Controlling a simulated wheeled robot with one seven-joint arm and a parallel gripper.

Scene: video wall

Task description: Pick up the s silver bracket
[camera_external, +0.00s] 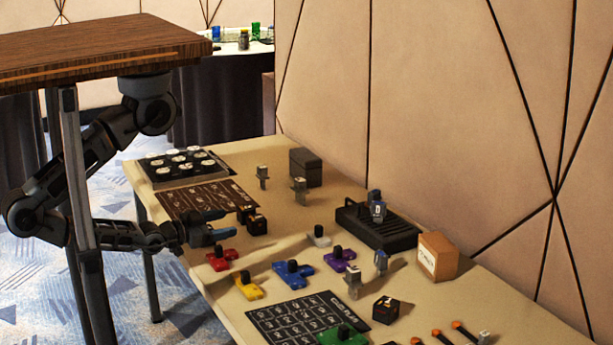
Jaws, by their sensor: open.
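Several small silver brackets stand on the table. One silver bracket (262,177) and another silver bracket (300,191) are toward the back. One silver bracket (353,281) and a silver bracket with a blue part (381,262) are right of centre. Another silver piece (377,207) stands on the black slotted box. The letters are too small to read, so I cannot tell which is the s one. My gripper (221,224) is open, with blue-edged fingers, low over the table's left edge and pointing right. It appears empty and apart from the brackets.
Near my gripper are dark cubes (256,224) and a red piece (222,258). Yellow (250,287), blue (293,273) and purple (341,259) knobbed pieces lie in front. A black slotted box (390,233) and cardboard box (437,256) stand by the wall.

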